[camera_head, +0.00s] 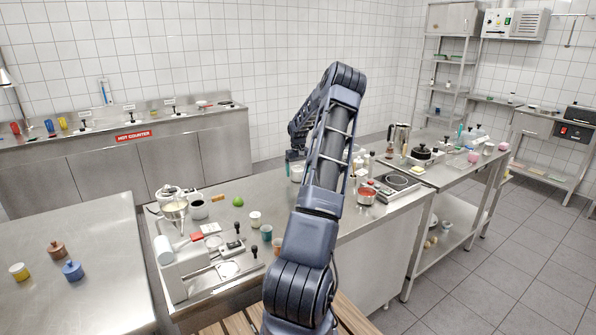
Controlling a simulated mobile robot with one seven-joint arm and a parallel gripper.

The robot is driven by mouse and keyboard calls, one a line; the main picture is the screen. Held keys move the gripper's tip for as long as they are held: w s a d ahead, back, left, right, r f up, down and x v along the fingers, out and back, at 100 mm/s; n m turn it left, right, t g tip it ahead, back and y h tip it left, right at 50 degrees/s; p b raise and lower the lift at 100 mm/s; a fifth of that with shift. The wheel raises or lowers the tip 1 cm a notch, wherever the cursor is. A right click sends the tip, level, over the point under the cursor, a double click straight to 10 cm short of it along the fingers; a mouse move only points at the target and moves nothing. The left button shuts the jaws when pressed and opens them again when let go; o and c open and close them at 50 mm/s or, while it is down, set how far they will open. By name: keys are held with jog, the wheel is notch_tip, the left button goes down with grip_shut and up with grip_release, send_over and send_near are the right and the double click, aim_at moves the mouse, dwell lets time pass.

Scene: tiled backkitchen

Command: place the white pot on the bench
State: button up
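A small white pot-like vessel (297,173) stands on the steel counter (270,187), just left of my arm and partly hidden by it. I cannot tell for certain that it is the white pot. My arm reaches over the counter and bends down at its far end. My gripper (291,157) is near this vessel, mostly hidden behind my own arm; its fingers do not show clearly, nor whether they touch it. A slatted wooden surface (350,316), perhaps the bench, shows at the bottom beside my arm's base.
Left of my arm the counter carries cups, a green ball (238,201), and a white machine (184,266). Right of it are a red-filled pan (366,194), a hot plate (397,181) and a black pot (423,152). A steel table (105,240) at left is mostly clear.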

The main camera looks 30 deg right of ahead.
aim_at(298, 168)
notch_tip(298, 168, up, 12)
jog(key=s+a+r+h, duration=0.1)
jog(key=s+a+r, duration=0.35)
jog(key=a, duration=0.45)
jog(key=s+a+r+n+t, duration=0.1)
jog(key=s+a+r, duration=0.4)
jog(key=a, duration=0.5)
jog(key=s+a+r+h, duration=0.1)
jog(key=s+a+r, duration=0.3)
jog(key=a+r, duration=0.4)
jog(key=s+a+f+t, duration=0.1)
jog(key=s+a, duration=0.4)
jog(key=s, duration=0.4)
jog(key=s+a+f+t+y, duration=0.1)
jog(key=s+a, duration=0.4)
jog(key=s, duration=0.5)
jog(key=s+a+f+t+y, duration=0.1)
jog(key=s+a, duration=0.5)
jog(key=s, duration=0.3)
jog(key=shift+s+n+t, duration=0.3)
jog(key=shift+n, duration=0.1)
